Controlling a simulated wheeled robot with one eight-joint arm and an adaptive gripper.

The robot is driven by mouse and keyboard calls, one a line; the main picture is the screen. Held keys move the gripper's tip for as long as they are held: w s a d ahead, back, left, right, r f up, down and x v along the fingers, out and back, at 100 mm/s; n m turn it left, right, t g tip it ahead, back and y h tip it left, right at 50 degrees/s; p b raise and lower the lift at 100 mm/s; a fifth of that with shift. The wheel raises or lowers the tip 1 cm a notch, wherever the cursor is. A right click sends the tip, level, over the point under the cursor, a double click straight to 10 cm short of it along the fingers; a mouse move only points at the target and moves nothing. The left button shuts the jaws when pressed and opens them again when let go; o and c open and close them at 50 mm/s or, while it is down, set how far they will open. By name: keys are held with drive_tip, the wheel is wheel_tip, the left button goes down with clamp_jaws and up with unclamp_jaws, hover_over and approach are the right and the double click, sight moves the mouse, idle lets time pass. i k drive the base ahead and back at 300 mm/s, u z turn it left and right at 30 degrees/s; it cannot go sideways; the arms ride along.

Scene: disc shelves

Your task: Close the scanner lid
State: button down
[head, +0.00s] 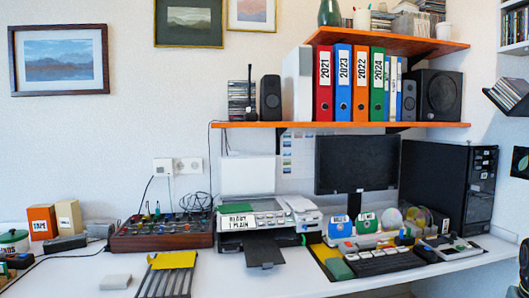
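The white printer-scanner (297,222) stands on the white desk, left of the monitor. Its lid (247,176) is raised about upright against the wall behind it. A greenish flat surface, apparently the scanner bed (245,205), shows in front of the lid's foot. A panel reading "READY 1 PLAIN" (237,221) is on its front. A dark paper tray (264,250) sticks out toward the desk's front edge. Nothing visible lies against the lid. My gripper cannot be made out in the head view.
An orange shelf (345,125) with binders hangs above the scanner. A mixer-like box (162,232) stands at its left, and a monitor (357,164), keyboard (384,262) and black computer tower (447,183) at its right. A dark shape cut by the lower right edge is unclear.

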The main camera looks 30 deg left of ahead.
sight(239, 175)
drive_tip(key=z, duration=0.15)
drive_tip(key=k, duration=1.1)
drive_tip(key=u, duration=2.15)
drive_tip(key=i, duration=1)
